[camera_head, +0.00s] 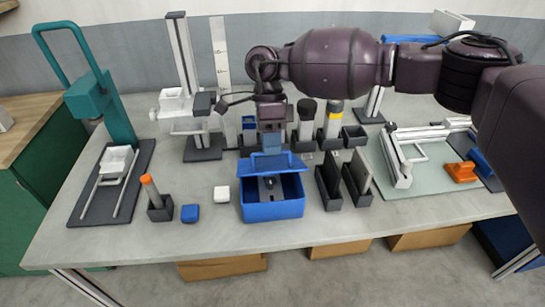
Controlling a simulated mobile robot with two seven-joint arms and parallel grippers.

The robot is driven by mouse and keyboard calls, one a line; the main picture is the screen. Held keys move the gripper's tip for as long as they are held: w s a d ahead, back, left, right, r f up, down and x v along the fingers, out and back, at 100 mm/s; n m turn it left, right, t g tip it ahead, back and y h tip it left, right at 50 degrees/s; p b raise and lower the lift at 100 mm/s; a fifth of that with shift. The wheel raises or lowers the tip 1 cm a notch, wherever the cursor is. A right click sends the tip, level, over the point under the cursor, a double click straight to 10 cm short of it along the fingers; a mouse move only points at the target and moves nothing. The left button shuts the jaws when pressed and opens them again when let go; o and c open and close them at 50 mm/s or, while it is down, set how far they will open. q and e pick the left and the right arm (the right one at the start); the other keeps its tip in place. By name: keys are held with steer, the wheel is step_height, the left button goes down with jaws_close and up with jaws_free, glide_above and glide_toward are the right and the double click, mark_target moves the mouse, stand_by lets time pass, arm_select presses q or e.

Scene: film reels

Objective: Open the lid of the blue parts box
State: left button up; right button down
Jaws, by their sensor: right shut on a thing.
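The blue parts box (272,211) stands near the front middle of the table. Its blue lid (279,163) is raised and tilted up at the back of the box, so the dark interior shows, with a small dark thing inside. My right gripper (271,146) points down at the lid's upper edge and is shut on the lid. My own wrist partly hides its fingertips. My left gripper is not in view.
A small blue block (190,213) and a white block (221,193) lie left of the box. Dark upright holders (329,188) stand close on its right. A teal press (104,112) is at the far left. The table's front strip is clear.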

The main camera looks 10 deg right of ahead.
steer(key=shift+w, duration=0.6)
steer(key=shift+d+b, duration=0.1)
steer(key=shift+b, duration=0.2)
steer(key=c, duration=1.6)
jaws_free()
steer(key=shift+f, duration=0.1)
steer(key=o, duration=0.4)
steer(key=shift+w+f, duration=0.1)
steer(key=shift+w, duration=0.15)
steer(key=shift+r, duration=0.2)
